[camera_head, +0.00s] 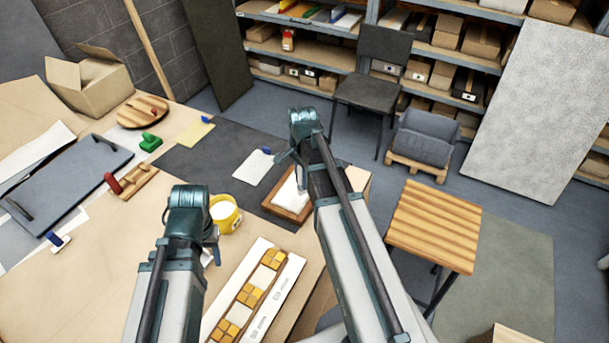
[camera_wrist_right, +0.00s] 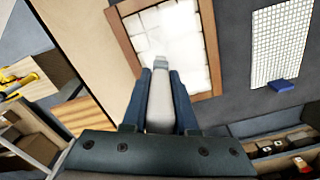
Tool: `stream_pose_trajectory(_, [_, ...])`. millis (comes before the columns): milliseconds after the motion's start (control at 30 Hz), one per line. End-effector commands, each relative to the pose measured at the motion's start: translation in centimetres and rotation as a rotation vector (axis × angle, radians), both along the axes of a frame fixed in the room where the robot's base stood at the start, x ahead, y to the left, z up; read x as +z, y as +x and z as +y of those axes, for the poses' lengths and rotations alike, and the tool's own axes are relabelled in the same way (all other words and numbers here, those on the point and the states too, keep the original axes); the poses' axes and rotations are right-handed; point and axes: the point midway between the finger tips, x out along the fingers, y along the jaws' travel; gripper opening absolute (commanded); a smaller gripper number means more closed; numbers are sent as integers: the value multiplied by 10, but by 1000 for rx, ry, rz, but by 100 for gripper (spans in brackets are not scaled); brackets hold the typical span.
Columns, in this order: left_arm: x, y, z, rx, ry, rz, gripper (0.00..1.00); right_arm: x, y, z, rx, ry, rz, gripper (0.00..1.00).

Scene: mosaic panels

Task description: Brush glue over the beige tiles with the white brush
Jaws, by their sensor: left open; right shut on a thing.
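A wooden-framed panel of pale tiles (camera_head: 290,199) lies on the dark mat, partly hidden by my right arm. In the right wrist view its tiles (camera_wrist_right: 202,72) show pale, with a bright white middle where the joints are hard to see. My right gripper (camera_head: 297,158) is above the panel, shut on the white brush (camera_wrist_right: 160,108). The brush head points at the tiles; I cannot tell whether it touches them. A yellow pot with white content (camera_head: 226,214) stands left of the panel. My left gripper (camera_head: 211,250) is open and empty beside the pot, nearer me.
A white tray (camera_head: 284,293) of yellow and white tiles lies between my arms. A mesh sheet (camera_head: 252,168) with a blue clip lies left of the panel. A red-handled tool (camera_head: 113,183) and a green block (camera_head: 150,142) lie farther left. A slatted stool (camera_head: 436,222) stands right of the table.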

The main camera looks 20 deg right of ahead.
Motion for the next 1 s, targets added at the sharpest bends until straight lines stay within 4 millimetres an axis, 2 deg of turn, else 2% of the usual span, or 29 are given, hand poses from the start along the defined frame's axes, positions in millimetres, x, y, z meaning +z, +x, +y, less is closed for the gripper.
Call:
stream_pose_trajectory(233, [1,0,0,0,0,0,50,1,-14,17,1,-1,0,0])
stream_pose_trajectory(633, [1,0,0,0,0,0,50,1,-20,24,1,-1,0,0])
stream_pose_trajectory(1000, [0,0,0,0,0,0,50,0,-40,48,2,-1,0,0])
